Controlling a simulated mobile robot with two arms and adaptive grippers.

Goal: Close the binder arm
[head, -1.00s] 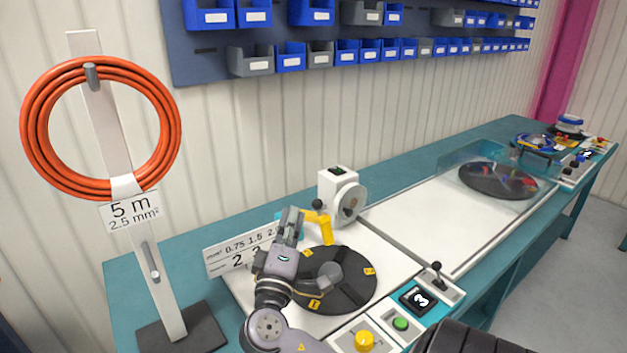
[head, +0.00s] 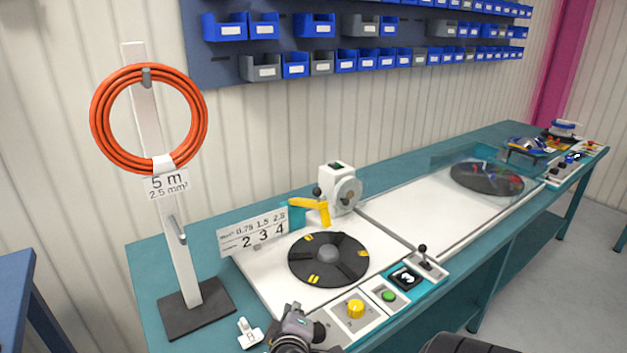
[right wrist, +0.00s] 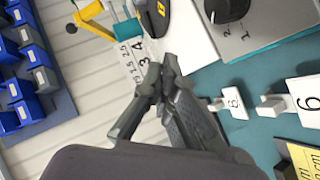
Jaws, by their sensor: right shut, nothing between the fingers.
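The yellow binder arm (head: 308,204) is at the back of the white worktop, beside a teal block (head: 297,217) and left of the white counter unit. Its short end bends downward. It also shows at the top of the right wrist view (right wrist: 95,22). I cannot tell whether it is latched. The black turntable disc (head: 309,272) with yellow marks lies in front of it and looks empty. My right gripper (head: 300,318) is at the table's front edge, apart from the arm. In the right wrist view its fingertips (right wrist: 160,76) are together and empty. My left gripper is not in view.
The orange cable coil (head: 100,120) hangs on a white stand at the left. A number sign (head: 252,232) stands behind the disc. A yellow knob (head: 355,308), green button (head: 389,296) and lever (head: 423,252) line the front. Small numbered tags (head: 249,333) are near my gripper.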

